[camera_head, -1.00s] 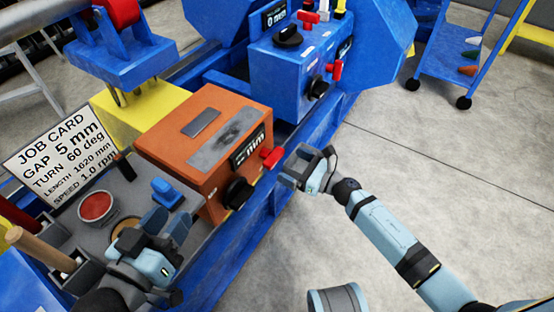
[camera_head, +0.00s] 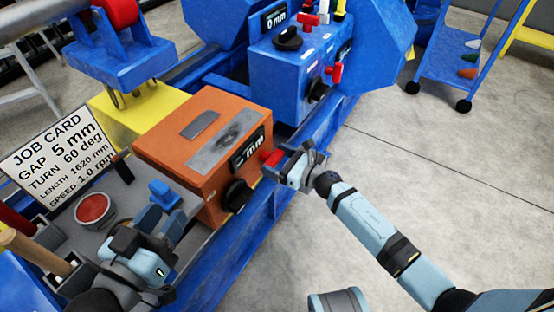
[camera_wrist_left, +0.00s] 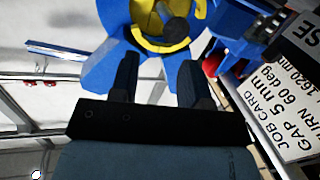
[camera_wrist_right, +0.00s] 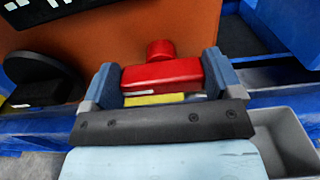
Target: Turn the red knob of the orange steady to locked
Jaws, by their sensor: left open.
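The orange steady (camera_head: 165,150) is a box with a display and a black knob (camera_head: 236,196) on its right-hand face. Its red knob (camera_head: 270,158) is a bar handle on that face beside the display. My right gripper (camera_head: 277,168) is at the red knob. In the right wrist view the red knob (camera_wrist_right: 160,74) lies between the fingers of my right gripper (camera_wrist_right: 160,75) and fills the space; whether they press on it is not clear. My left gripper (camera_head: 165,208) is open and empty above the grey tray, and its fingers show in the left wrist view (camera_wrist_left: 158,80).
A job card (camera_head: 58,160) stands left of the steady.

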